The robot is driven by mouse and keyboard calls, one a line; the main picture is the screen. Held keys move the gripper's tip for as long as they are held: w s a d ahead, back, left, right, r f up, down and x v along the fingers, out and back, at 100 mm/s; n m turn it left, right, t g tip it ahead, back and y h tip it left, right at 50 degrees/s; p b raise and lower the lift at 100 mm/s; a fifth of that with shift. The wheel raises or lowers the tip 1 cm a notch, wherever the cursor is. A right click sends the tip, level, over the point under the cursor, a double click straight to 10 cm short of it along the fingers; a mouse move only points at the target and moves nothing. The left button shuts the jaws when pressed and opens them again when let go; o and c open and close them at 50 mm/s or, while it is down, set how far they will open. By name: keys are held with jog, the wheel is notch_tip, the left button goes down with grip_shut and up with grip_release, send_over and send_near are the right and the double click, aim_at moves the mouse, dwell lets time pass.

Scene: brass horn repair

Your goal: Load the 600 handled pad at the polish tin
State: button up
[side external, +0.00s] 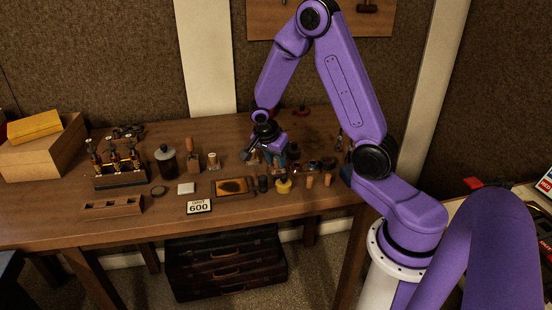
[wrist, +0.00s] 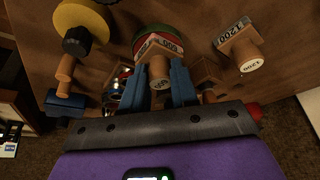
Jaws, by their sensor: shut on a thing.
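My gripper (wrist: 161,88) is shut on the wooden handle of the 600 handled pad (wrist: 160,70), with one blue finger on each side. The pad's 600 label shows just beyond the handle. A round green and red item (wrist: 150,36), possibly the polish tin, lies right behind the pad. Whether the pad touches it I cannot tell. In the side view my gripper (side external: 270,155) is low over the back right of the bench, and the pad is mostly hidden there.
The 1200 handled pad (wrist: 243,50) stands to the right in the wrist view. A yellow round item (wrist: 80,22) is at upper left. In the side view a grit 600 card (side external: 199,207) stands at the front, near a dark-stained board (side external: 233,187) and a bottle (side external: 166,162).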

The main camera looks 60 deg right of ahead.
jog(key=shift+r, duration=3.45)
jog(key=shift+a, duration=0.1)
jog(key=a+n+t+y, duration=0.4)
jog(key=a+n, duration=1.1)
jog(key=n, duration=0.3)
jog(key=shift+w+f+t+y, duration=0.3)
jog(key=shift+w+f, duration=0.1)
jog(key=shift+w, duration=0.05)
